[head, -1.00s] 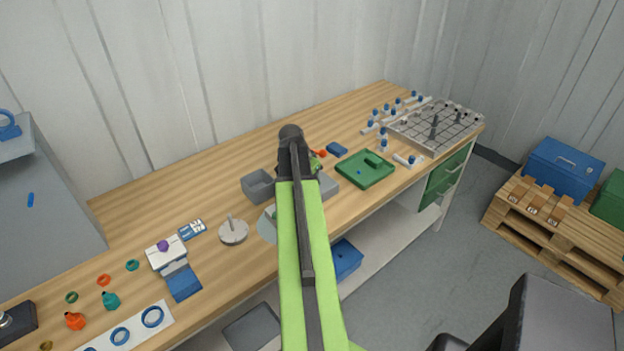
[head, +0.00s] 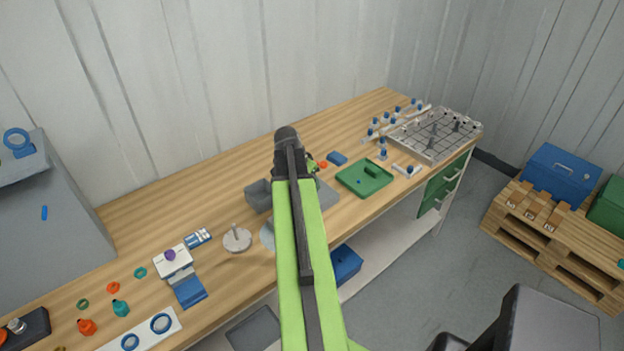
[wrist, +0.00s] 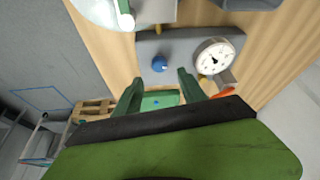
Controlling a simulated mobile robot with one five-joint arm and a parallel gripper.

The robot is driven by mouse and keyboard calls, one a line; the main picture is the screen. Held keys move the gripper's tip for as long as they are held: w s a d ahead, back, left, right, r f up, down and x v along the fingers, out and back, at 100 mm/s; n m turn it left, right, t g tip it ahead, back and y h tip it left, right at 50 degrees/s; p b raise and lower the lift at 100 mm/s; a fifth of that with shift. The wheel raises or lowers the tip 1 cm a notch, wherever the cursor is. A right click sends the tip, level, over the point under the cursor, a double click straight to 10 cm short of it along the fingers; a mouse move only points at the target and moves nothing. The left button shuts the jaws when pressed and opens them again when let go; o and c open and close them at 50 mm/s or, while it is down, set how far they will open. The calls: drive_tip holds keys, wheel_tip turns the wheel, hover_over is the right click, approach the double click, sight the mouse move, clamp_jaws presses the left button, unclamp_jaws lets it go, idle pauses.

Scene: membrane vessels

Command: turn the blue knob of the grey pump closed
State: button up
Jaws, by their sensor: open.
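The blue knob (wrist: 160,64) shows in the wrist view on the face of the grey pump (wrist: 148,48). A white round gauge (wrist: 214,57) sits to its right on the same pump. My gripper (wrist: 160,88) is open, with its two green fingers apart and nothing between them. The knob appears just beyond the fingertips, between their lines; I cannot tell whether they touch it. In the head view my arm covers most of the pump (head: 326,196), and the knob and fingers are hidden.
A grey bin (head: 258,196) and a white disc with a post (head: 237,240) stand left of my arm. A green tray (head: 364,179) lies to the right. A grey cabinet (head: 60,225) fills the far left. Bare wood lies along the back of the bench.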

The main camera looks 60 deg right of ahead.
drive_tip(key=p+v, duration=0.8)
drive_tip(key=v, duration=0.3)
drive_tip(key=shift+r+p, duration=0.15)
drive_tip(key=shift+p, duration=0.2)
drive_tip(key=shift+a, duration=0.1)
drive_tip(key=w+a+f+n+t+b, duration=0.1)
drive_tip(key=w+a+f+n+b, duration=0.25)
drive_tip(key=w+a, duration=0.75)
drive_tip(key=w+a+f+n+t+b, duration=0.1)
drive_tip(key=w+a+f+n+b, duration=0.35)
drive_tip(key=a, duration=1.05)
drive_tip(key=a+f+n+y+b, duration=0.2)
drive_tip(key=a+n, duration=0.3)
drive_tip(key=a, duration=0.7)
drive_tip(key=s+a+f+n+g+y+b, duration=0.1)
drive_tip(key=a+n, duration=0.5)
drive_tip(key=a, duration=0.7)
wheel_tip(320, 180, down, 3)
drive_tip(key=shift+s+a+r+n+y+b, duration=0.1)
drive_tip(key=shift+s+a+n+y+b, duration=0.2)
drive_tip(key=shift+y+b, duration=0.3)
